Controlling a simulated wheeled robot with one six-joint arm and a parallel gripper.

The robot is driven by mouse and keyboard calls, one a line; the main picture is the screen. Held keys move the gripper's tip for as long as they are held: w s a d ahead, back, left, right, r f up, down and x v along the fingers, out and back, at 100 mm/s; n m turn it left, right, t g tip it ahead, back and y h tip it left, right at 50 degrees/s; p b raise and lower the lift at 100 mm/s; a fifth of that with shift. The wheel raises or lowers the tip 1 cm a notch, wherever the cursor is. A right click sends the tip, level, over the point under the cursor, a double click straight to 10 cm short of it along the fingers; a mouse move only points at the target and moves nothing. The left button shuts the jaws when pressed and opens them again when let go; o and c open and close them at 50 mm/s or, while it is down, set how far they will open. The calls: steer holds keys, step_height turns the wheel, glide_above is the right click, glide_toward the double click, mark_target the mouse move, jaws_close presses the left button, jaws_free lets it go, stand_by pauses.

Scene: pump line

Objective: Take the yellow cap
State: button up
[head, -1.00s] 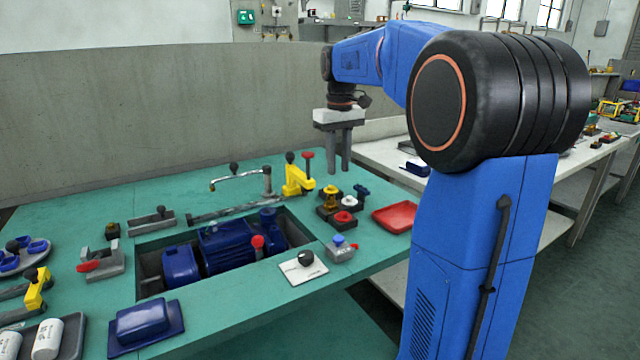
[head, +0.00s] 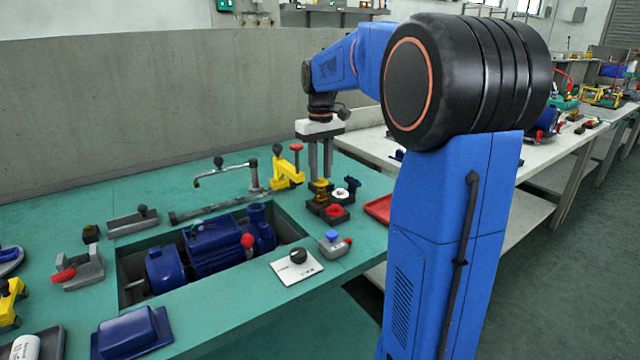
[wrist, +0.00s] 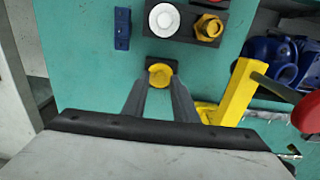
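The yellow cap (wrist: 160,75) sits on a small black seat in the wrist view, centred between my fingertips. In the head view the yellow cap (head: 319,184) shows just below my fingers. My gripper (head: 320,176) points down over it with its two fingers apart. In the wrist view my gripper (wrist: 161,82) has one finger on each side of the cap, with nothing held. I cannot tell whether the fingertips are level with the cap or still above it.
A black block close by carries a gold hex fitting (wrist: 209,26) and a white ring (wrist: 165,18). A dark blue knob (wrist: 122,28) lies left of them. A yellow clamp (wrist: 235,95) stands close on the right. A red tray (head: 379,209) is at the table edge.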

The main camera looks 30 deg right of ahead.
mark_target(321, 178)
steer(key=shift+f, duration=0.3)
steer(key=shift+c, duration=0.6)
jaws_close()
steer(key=shift+r, duration=0.8)
stand_by(0.4)
steer(key=shift+r, duration=2.1)
